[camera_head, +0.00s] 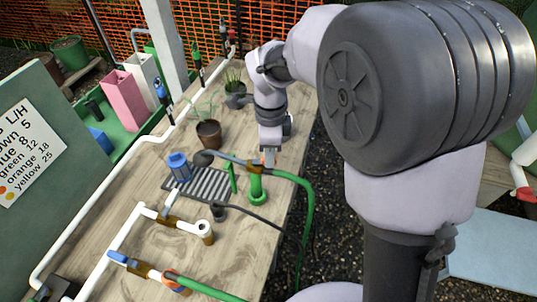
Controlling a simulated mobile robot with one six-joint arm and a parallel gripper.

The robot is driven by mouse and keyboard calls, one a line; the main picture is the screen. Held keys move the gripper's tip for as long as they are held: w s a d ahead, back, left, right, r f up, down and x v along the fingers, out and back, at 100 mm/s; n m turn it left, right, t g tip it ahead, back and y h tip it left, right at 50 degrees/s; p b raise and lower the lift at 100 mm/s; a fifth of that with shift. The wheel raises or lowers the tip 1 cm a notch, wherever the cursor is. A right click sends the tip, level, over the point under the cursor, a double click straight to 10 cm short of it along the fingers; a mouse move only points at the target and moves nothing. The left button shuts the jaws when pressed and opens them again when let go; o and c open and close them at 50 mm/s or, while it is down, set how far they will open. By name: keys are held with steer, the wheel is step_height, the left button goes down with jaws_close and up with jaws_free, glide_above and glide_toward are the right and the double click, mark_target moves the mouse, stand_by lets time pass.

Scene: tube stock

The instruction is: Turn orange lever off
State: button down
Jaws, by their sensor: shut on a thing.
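A dark slatted tray (205,186), a blue cup (178,165) and a plant pot (208,134) stand left of the gripper. White pipes (130,225) with a blue handle (120,258) and an orange ring (171,276) cross the near bench. A green board (85,165) stands at left.

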steer(key=shift+s+a+m+b, duration=0.1)
steer(key=shift+s+m+b, duration=0.3)
steer(key=shift+m, duration=0.5)
steer(key=shift+s+m+b, duration=0.15)
steer(key=shift+m+b, duration=0.3)
steer(key=shift+m, duration=0.45)
steer(key=c, duration=1.4)
jaws_free()
steer(key=shift+o, duration=0.2)
step_height(320, 180, up, 17)
steer(key=p, duration=0.6)
steer(key=shift+r, duration=0.2)
steer(key=shift+s, duration=0.1)
